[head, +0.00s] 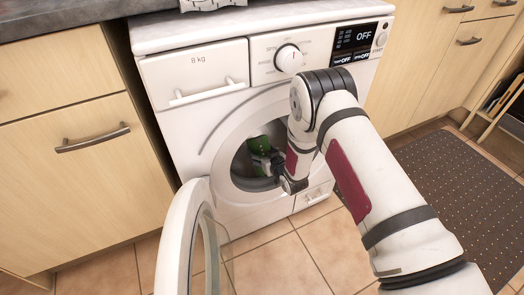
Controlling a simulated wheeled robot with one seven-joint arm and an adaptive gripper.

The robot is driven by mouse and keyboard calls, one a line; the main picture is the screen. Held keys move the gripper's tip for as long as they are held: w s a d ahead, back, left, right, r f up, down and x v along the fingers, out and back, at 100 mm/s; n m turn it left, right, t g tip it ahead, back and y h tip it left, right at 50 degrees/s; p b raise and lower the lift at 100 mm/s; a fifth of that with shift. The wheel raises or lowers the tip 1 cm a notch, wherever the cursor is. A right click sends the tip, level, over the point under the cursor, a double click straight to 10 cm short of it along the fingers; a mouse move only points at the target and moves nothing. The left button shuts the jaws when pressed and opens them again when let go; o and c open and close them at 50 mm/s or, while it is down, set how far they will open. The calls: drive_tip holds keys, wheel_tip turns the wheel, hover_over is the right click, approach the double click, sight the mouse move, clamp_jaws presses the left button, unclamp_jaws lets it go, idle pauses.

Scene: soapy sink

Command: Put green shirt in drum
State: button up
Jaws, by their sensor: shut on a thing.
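A white washing machine (170,85) stands between wooden cabinets. Its round door (176,240) is swung open to the left. My arm reaches into the dark drum opening (240,172). The green shirt (259,144) shows inside the opening, at the upper middle, touching my gripper (264,160). My gripper is shut on the green shirt, just inside the drum opening. The fingertips are small and dark here, and part of the shirt is hidden by my gripper and the drum rim.
A drawer marked 8 kg (195,75) and a panel reading OFF (363,36) are above the opening. A dark mat (455,195) covers the right floor. The open door takes up room at the lower left.

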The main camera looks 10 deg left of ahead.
drive_tip(key=shift+f, duration=0.3)
drive_tip(key=o, duration=1.5)
drive_tip(key=shift+f, duration=0.1)
drive_tip(key=v, duration=1.1)
drive_tip(key=shift+s+d, duration=0.15)
drive_tip(key=shift+s, duration=0.05)
drive_tip(key=v, duration=1.1)
drive_tip(key=f+v, duration=0.1)
drive_tip(key=v, duration=0.5)
drive_tip(key=shift+s+d, duration=0.2)
drive_tip(key=shift+s, duration=0.15)
drive_tip(key=shift+w, duration=0.1)
